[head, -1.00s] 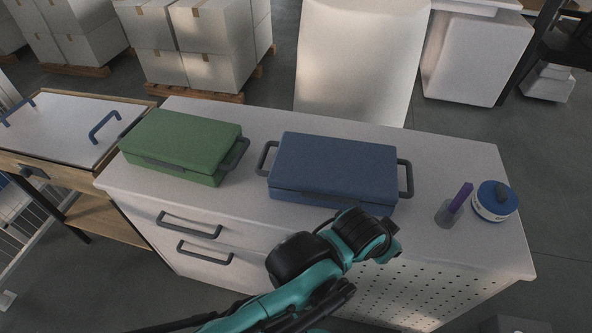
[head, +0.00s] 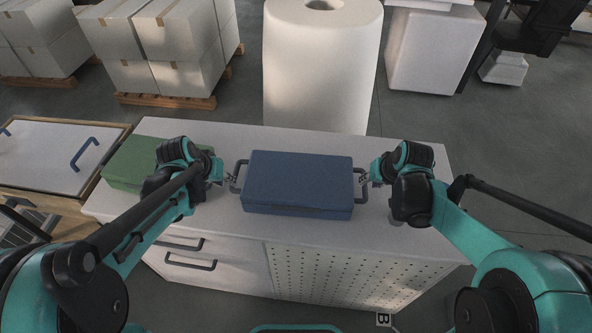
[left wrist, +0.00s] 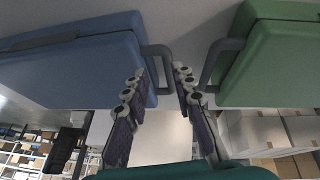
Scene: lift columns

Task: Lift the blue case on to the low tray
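The blue case (head: 298,180) lies flat and closed on the white cabinet top, a grey handle at each end. My left gripper (head: 231,178) is at its left handle. In the left wrist view my left gripper (left wrist: 160,75) is open, with the blue case's handle (left wrist: 168,62) showing between its fingertips; I cannot see contact. My right gripper (head: 364,178) is at the right handle; its fingers are too small to tell open from shut. The low tray (head: 40,163), white with blue handles, sits on a wooden stand at the left.
A green case (head: 130,160) lies left of the blue case, partly behind my left arm; in the left wrist view it (left wrist: 270,65) is close to my left gripper. A big white roll (head: 320,75) stands behind the cabinet (head: 240,235). Boxes on pallets stand further back.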

